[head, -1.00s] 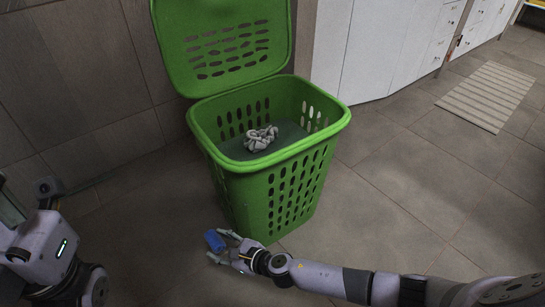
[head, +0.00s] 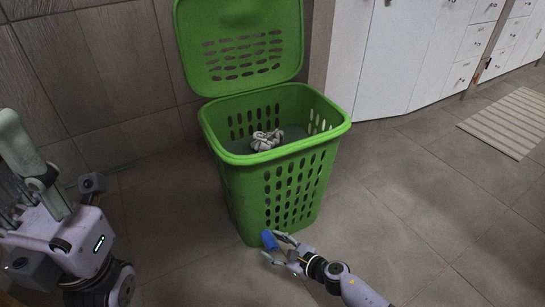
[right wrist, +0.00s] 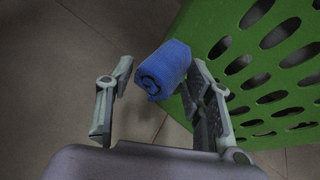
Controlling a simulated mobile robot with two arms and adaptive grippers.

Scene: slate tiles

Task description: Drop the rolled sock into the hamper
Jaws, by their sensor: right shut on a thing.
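The rolled sock is a small blue roll (head: 269,240), low in front of the green hamper (head: 238,190) in the head view. My right gripper (head: 271,248) is shut on it. In the right wrist view the sock (right wrist: 165,68) sits between the fingertips (right wrist: 160,75), its spiral end showing, with the hamper's slotted wall (right wrist: 200,28) close behind. The hamper stands upright with its lid (head: 240,18) raised at the back and its top open. Part of my left arm's end (head: 35,165) is at the left edge; its finger opening is unclear.
A crumpled grey cloth (head: 266,140) lies inside the hamper. A tiled wall (head: 110,60) stands behind and left of it. White cabinets (head: 400,60) stand at the back right, with a striped mat (head: 508,120) before them. The floor right of the hamper is clear.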

